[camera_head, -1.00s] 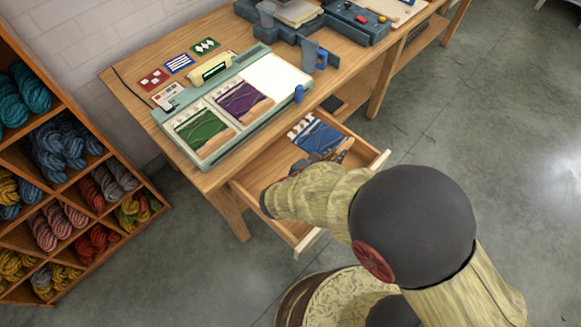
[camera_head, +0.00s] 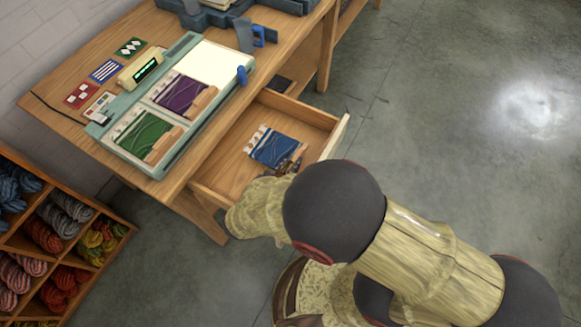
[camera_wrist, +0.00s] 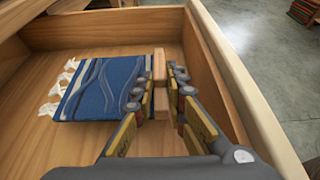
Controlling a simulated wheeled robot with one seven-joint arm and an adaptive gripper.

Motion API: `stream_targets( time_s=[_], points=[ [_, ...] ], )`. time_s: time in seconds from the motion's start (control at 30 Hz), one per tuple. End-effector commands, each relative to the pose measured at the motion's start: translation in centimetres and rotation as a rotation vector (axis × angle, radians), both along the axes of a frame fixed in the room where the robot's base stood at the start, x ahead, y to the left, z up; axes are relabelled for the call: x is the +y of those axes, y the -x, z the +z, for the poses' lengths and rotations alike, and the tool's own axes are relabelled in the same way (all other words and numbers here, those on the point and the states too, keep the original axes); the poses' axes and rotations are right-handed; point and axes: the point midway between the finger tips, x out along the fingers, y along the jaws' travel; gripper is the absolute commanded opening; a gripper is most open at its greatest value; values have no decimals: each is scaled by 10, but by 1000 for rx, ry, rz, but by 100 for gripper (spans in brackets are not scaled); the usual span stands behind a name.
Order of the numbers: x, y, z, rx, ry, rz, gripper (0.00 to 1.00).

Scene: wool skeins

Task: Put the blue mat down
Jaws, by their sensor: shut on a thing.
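The blue mat (camera_head: 272,147) is in the open wooden drawer, over or on its floor. In the wrist view, the blue mat (camera_wrist: 103,88) is dark blue with wavy lighter lines, white tassels at its left end and a wooden bar (camera_wrist: 159,66) at its right end. My gripper (camera_wrist: 163,90) is closed around that bar. I cannot tell whether the whole mat touches the drawer floor. In the head view my gripper (camera_head: 291,165) is mostly hidden by my arm.
The drawer (camera_head: 225,172) has low walls, close to my gripper on the right. A pale green tray (camera_head: 192,117) on the table holds a green mat (camera_head: 145,137), a purple mat (camera_head: 182,95) and a bare white panel (camera_head: 213,67). Yarn shelves (camera_head: 70,262) stand at lower left.

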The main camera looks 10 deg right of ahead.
Motion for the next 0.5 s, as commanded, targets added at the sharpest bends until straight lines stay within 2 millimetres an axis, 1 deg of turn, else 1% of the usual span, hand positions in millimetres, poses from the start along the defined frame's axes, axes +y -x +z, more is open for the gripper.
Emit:
stream_targets(
  time_s=[0.03,0.07,0.33,0.5],
  points=[
    [0,0,-10,-1,-1,0,0],
    [0,0,-12,-1,-1,0,0],
    [0,0,-10,-1,-1,0,0],
    [0,0,-15,0,0,0,0]
  ],
)
